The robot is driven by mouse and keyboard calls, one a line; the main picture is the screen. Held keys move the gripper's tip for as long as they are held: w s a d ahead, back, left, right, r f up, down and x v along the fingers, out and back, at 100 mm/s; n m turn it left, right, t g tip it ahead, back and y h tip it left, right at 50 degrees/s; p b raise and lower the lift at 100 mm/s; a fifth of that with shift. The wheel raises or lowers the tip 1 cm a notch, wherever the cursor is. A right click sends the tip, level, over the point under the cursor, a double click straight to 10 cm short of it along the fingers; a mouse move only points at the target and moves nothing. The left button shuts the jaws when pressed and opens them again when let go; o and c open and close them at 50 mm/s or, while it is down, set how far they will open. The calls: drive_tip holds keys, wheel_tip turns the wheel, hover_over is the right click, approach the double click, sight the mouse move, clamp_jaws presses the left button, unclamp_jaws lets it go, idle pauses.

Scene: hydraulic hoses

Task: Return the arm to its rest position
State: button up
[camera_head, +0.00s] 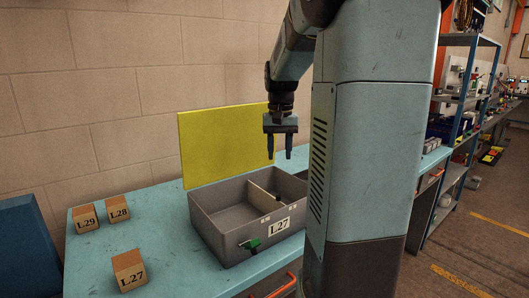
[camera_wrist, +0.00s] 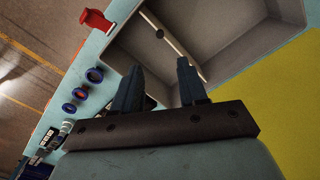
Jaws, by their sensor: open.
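My gripper (camera_head: 280,153) hangs fingers-down above the back part of a grey divided bin (camera_head: 222,243). Its two fingers are apart, with nothing between them. My arm is bent above it, at the top of the head view. In the wrist view my gripper (camera_wrist: 158,66) is also open and empty, with the bin's compartments and pale divider (camera_wrist: 172,33) beyond the fingertips. My column hides the bin's right end in the head view.
The bin carries an L.27 label (camera_head: 279,226) and a green handle (camera_head: 250,244). Wooden blocks L.29 (camera_head: 86,218), L.28 (camera_head: 118,208) and L.27 (camera_head: 129,270) stand left on the blue bench (camera_head: 165,225). A yellow panel (camera_head: 225,145) stands behind. Blue rings (camera_wrist: 81,94) and a red handle (camera_wrist: 95,20) show in the wrist view.

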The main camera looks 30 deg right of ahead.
drive_tip(key=s+a+n+t, duration=0.5)
drive_tip(key=s+a, duration=1.2)
drive_tip(key=s, duration=0.1)
drive_tip(key=shift+s+a+r+t, duration=0.2)
drive_tip(key=shift+r+t, duration=0.1)
idle(1.3)
